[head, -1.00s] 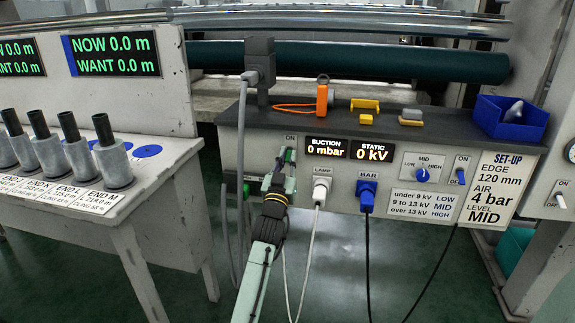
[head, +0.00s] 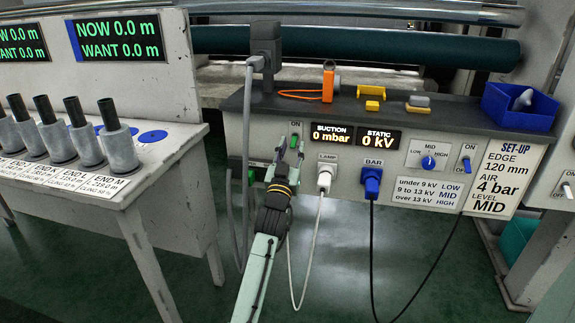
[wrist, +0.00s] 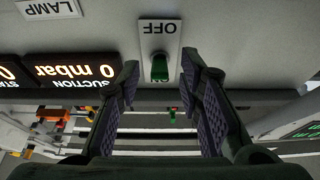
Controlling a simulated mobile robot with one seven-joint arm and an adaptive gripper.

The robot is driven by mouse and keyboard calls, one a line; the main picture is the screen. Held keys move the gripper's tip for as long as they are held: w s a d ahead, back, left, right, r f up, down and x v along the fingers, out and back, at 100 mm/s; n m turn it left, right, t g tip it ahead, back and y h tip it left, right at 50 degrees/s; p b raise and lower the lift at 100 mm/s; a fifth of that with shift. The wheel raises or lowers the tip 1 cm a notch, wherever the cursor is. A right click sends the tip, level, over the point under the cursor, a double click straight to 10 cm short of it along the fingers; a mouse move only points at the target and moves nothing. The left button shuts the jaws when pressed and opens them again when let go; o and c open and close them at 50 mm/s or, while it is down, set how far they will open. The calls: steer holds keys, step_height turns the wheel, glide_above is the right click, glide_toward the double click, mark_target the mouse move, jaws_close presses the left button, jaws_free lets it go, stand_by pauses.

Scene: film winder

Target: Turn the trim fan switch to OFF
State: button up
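A green switch lever (head: 294,142) sits on a pale plate on the panel front, under an ON label. The wrist view shows this green lever (wrist: 160,68) upside down, with OFF at the plate's top in the picture. The lever leans toward the ON end and partly covers that label. No trim fan name is readable on it. In the head view, my gripper (head: 287,158) is just below and in front of the switch; contact is not visible.
The lamp plug (head: 325,177) and blue BAR plug (head: 371,182) with hanging cables are right of my gripper. The suction display (head: 332,135) is right of the switch.

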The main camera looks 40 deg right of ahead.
steer(key=v, duration=1)
steer(key=shift+a, duration=0.2)
steer(key=shift+s, duration=0.15)
